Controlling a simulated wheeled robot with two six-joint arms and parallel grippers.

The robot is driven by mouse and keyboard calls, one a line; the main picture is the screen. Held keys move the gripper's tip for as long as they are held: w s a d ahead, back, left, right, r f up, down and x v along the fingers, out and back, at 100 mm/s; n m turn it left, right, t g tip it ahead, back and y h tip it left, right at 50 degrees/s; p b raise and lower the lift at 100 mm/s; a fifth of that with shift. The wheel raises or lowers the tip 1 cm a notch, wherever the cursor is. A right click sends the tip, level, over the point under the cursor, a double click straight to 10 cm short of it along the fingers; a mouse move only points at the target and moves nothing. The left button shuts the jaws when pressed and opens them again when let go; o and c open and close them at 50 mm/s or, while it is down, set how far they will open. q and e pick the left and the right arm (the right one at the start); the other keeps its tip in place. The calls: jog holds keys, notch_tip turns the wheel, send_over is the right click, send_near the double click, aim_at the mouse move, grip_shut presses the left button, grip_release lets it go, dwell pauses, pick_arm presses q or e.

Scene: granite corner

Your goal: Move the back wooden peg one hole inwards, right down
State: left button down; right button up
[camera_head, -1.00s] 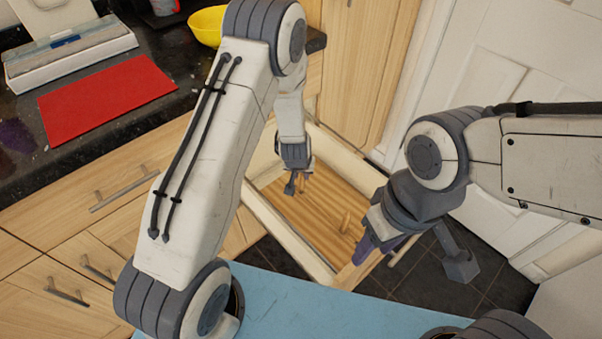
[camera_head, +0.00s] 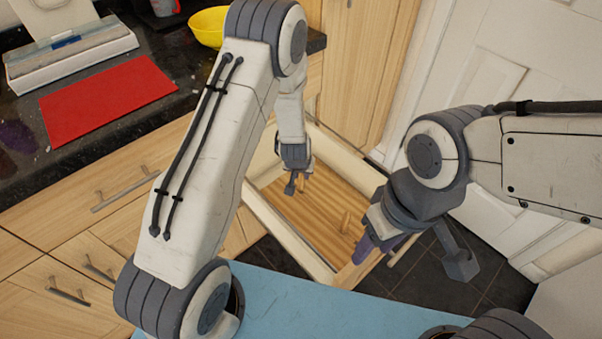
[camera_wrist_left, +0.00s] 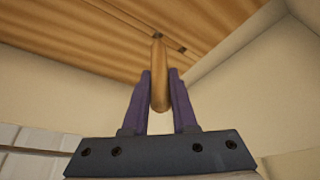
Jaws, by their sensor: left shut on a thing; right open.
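The back wooden peg (camera_wrist_left: 159,80) is between the purple fingers of my left gripper (camera_wrist_left: 160,85), which is shut on it. In the left wrist view its far end meets the wooden board (camera_wrist_left: 80,35) at a dark hole (camera_wrist_left: 157,36); I cannot tell how deep it sits. Another dark hole (camera_wrist_left: 183,50) is just beside it. In the head view my left gripper (camera_head: 297,182) is over the back part of the board (camera_head: 318,205). A second peg (camera_head: 345,221) stands nearer the front. My right gripper (camera_head: 376,248) is open and empty at the board's right front.
A pale raised frame (camera_head: 285,232) surrounds the board. Wooden cabinets (camera_head: 365,60) stand behind, and a white door (camera_head: 530,80) is at the right. A counter at the left holds a red mat (camera_head: 108,98) and a yellow bowl (camera_head: 207,27).

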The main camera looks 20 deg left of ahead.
pick_arm(q)
jog(key=shift+f+b, duration=1.1)
jog(key=shift+f, duration=0.2)
jog(key=c, duration=0.6)
grip_release()
jog(key=p+v, duration=0.3)
jog(key=v, duration=0.7)
jog(key=shift+r, duration=0.25)
